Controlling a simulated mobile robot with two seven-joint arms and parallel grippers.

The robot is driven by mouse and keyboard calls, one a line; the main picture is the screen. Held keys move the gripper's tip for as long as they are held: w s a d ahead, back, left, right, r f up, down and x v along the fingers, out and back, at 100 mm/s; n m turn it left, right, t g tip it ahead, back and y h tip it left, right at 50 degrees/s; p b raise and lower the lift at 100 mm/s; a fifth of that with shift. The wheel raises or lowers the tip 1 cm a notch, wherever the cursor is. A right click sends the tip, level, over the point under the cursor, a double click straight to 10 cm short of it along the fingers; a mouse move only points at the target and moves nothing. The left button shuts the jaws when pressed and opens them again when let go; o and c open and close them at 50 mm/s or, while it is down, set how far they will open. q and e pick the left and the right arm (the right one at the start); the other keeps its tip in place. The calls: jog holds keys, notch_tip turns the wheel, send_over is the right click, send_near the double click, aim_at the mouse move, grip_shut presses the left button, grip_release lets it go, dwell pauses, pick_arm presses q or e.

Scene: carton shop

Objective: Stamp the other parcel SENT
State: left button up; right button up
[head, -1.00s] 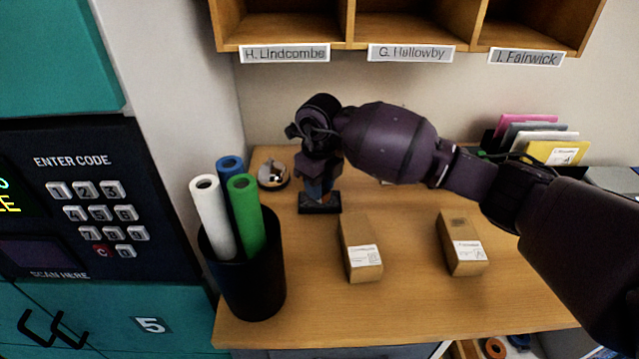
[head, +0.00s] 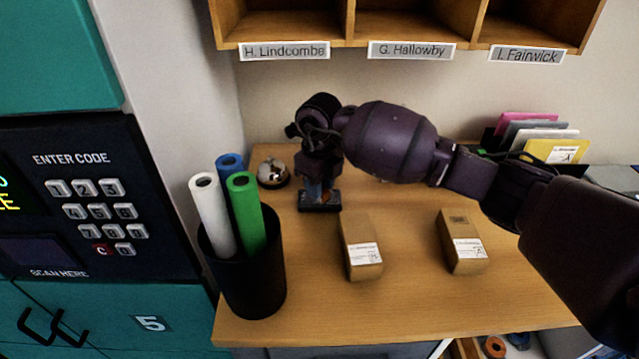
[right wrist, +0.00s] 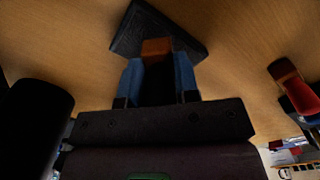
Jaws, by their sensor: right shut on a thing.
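My right gripper (head: 320,190) reaches down at the back left of the desk. Its blue fingers are shut on an orange-brown handle (right wrist: 156,48), seen in the right wrist view. Under the handle is a flat dark block (head: 319,208), which also shows in the right wrist view (right wrist: 130,35); I cannot tell whether it is the stamp's base or a separate pad. Two brown parcels, a left one (head: 357,230) and a right one (head: 458,226), lie on the desk, each with a white label. Marks on the labels are too small to read. My left gripper is not in view.
A black bin (head: 245,285) with coloured rolls stands at the desk's left. A round metal bell (head: 273,173) is behind it. A red-handled object (right wrist: 284,70) shows in the right wrist view. Folders (head: 555,150) stand at back right. The desk (head: 410,300) is clear in front of the parcels.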

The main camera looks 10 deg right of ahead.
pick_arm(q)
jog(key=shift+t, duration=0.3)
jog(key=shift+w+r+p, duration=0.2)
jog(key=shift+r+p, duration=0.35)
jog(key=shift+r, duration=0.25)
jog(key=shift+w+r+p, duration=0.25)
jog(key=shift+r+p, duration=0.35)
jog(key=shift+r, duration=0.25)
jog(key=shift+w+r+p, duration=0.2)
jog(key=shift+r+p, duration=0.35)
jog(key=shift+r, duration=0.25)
pick_arm(e)
jog(key=shift+r, duration=3.55)
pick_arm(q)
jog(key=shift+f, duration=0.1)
